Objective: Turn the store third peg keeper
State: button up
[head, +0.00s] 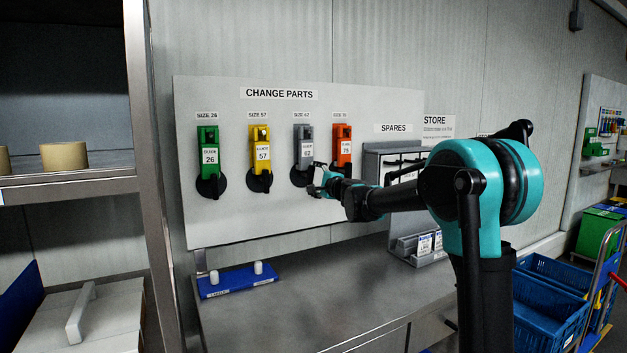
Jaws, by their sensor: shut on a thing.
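The change parts board (235,222) hangs on the wall with a row of coloured guides on pegs. The third guide (304,140) from the left is grey and hangs upright under a size label. The third peg keeper (299,177) is a round black disc at the foot of this guide. My gripper (318,185) reaches in from the right and is shut at the right side of that keeper. Its fingers and the gripped part of the keeper are small and partly hidden, so the keeper's exact angle cannot be told.
Green (209,148), yellow (260,146) and orange (342,142) guides hang beside it, with black keepers below. A steel bench (310,295) with a blue peg base (238,281) lies below. A spares rack (372,160) stands behind my arm. A shelf post (150,150) rises at left.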

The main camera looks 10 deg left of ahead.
jog(key=shift+n, duration=1.1)
jog(key=o, duration=1.2)
jog(key=shift+c, duration=0.2)
jog(key=shift+s, duration=0.1)
jog(key=v, duration=1.2)
